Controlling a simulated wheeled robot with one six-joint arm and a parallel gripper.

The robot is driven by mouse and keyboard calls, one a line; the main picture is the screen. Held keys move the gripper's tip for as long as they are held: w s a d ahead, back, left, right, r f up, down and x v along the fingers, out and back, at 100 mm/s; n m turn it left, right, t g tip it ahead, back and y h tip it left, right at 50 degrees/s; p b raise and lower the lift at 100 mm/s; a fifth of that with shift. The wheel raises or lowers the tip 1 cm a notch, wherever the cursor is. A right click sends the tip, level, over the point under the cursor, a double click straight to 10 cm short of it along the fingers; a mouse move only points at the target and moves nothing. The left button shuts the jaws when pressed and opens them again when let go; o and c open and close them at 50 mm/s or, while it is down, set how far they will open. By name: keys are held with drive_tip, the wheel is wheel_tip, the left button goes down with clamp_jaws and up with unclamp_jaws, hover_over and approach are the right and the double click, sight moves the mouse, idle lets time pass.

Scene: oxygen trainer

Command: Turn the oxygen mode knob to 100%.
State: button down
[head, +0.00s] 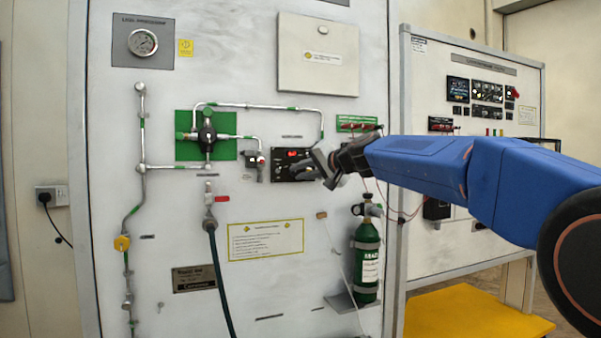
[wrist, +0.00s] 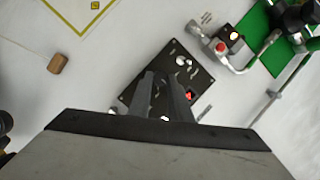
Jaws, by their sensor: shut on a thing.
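The black control panel (head: 283,163) is fixed on the white training board in the head view. It has a red light on it, and it also shows tilted in the wrist view (wrist: 191,74). My gripper (head: 308,170) reaches in from the right to the panel's right part. In the wrist view my gripper (wrist: 163,76) has its two fingers close together over the panel, shut on a small knob there. The fingers mostly hide this knob, so its pointer and setting cannot be read. A pale knob (wrist: 182,61) shows beside the fingertips.
A valve with a red button (head: 254,160) sits just left of the panel, with metal pipes above it. A green oxygen bottle (head: 367,258) hangs below right. A yellow-bordered placard (head: 265,240) is below. A second instrument board (head: 465,130) stands behind my arm.

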drive_tip(key=shift+f, duration=0.1)
idle(0.3)
drive_tip(key=c, duration=1.6)
unclamp_jaws()
drive_tip(key=shift+d, duration=0.1)
drive_tip(key=v, duration=1.7)
drive_tip(key=shift+s, duration=0.2)
